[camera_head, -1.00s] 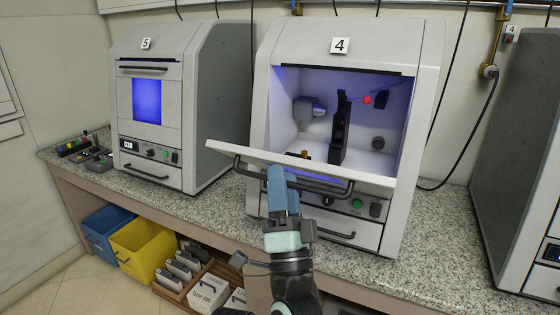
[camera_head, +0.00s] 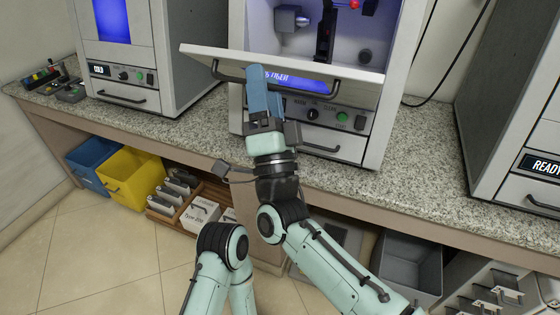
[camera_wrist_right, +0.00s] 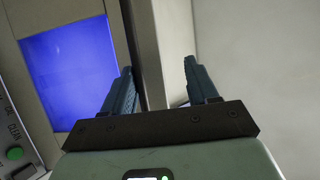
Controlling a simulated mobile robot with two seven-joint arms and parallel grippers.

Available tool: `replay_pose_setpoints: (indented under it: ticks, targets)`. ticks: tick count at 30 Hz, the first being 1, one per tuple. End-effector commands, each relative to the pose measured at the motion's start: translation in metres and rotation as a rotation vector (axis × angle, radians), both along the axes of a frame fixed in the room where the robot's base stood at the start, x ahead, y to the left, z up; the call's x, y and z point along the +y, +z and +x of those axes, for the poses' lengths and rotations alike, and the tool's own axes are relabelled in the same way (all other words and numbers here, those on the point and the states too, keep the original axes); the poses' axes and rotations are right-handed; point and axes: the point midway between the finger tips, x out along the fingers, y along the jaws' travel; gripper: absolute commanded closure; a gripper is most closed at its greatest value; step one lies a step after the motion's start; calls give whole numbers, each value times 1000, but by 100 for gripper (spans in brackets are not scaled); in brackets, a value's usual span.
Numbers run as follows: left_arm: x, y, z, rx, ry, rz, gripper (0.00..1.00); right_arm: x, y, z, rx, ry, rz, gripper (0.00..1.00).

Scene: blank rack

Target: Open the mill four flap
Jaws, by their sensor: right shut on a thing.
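Mill four (camera_head: 402,90) stands on the counter with its chamber open at the front. Its flap (camera_head: 340,63) is swung down and sticks out towards me, tilted and lit from behind. A dark handle (camera_head: 331,87) runs along the flap's outer face. My right gripper (camera_head: 260,72) is at the left part of the flap and shut on the handle; its blue fingers hide the gripped part. My left gripper is out of view.
Mill five (camera_head: 170,60) stands left, its flap shut. Another mill (camera_head: 530,120) stands right. The counter (camera_head: 425,150) is clear between mills. Blue (camera_head: 92,160) and yellow (camera_head: 128,172) bins and a grey bin (camera_head: 410,265) sit below. A black holder (camera_head: 325,30) stands inside mill four.

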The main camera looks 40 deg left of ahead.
Motion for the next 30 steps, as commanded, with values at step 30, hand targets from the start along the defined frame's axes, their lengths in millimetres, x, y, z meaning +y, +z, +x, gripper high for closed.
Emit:
replay_pose_setpoints:
  ticks: [30]
  targets:
    - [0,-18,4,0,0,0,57,-38,-37,-33,-27,0,25,63]
